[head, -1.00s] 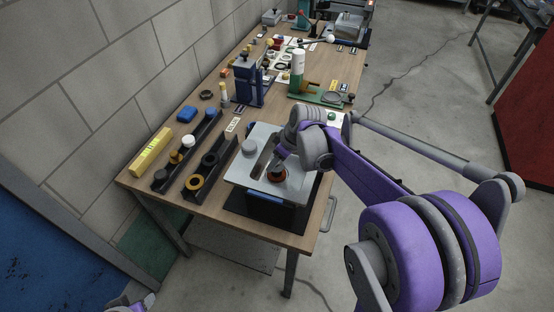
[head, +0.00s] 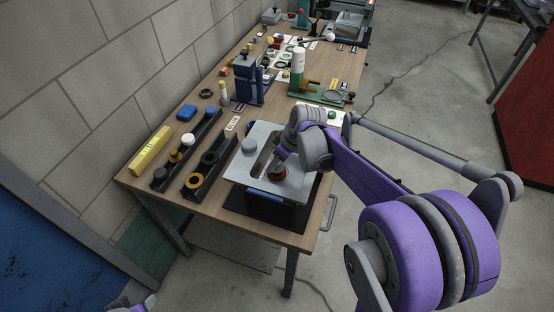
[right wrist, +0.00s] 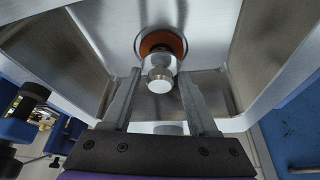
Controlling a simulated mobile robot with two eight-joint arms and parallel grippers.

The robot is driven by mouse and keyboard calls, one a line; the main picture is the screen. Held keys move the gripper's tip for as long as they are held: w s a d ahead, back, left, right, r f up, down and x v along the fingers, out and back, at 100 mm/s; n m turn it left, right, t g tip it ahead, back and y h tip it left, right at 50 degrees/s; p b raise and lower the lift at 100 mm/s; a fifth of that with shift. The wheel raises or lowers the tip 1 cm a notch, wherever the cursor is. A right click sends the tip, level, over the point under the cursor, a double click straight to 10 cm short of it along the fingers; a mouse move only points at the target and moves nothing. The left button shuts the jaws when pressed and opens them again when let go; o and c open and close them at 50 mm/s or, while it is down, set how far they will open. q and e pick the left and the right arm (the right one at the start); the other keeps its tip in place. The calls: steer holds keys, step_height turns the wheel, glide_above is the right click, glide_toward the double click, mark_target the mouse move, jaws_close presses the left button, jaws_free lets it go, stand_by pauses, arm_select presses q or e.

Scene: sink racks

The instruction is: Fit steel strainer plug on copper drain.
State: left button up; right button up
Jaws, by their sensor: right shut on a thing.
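The steel strainer plug (right wrist: 161,68) shows in the right wrist view as a bright round steel piece with a knob, between the two fingers of my right gripper (right wrist: 160,80). My right gripper is shut on it. The copper drain (right wrist: 150,43) is an orange-brown ring in the steel sink plate, directly behind the plug in that view. I cannot tell whether the plug touches it or stands off it. In the head view the drain (head: 277,175) lies under my right gripper (head: 279,163), which mostly hides the plug.
The steel sink plate (head: 240,170) has a slot and a grey round piece (head: 249,145). Two dark racks (head: 160,183) with round parts stand left of it, beside a yellow box (head: 150,150). A blue press (head: 248,82) and a green fixture (head: 318,94) stand farther back.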

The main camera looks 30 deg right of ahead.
steer(key=shift+f+b, duration=0.65)
steer(key=shift+f, duration=0.5)
steer(key=o, duration=1.5)
steer(key=shift+c, duration=0.2)
steer(key=v, duration=1.1)
steer(key=shift+p, duration=0.4)
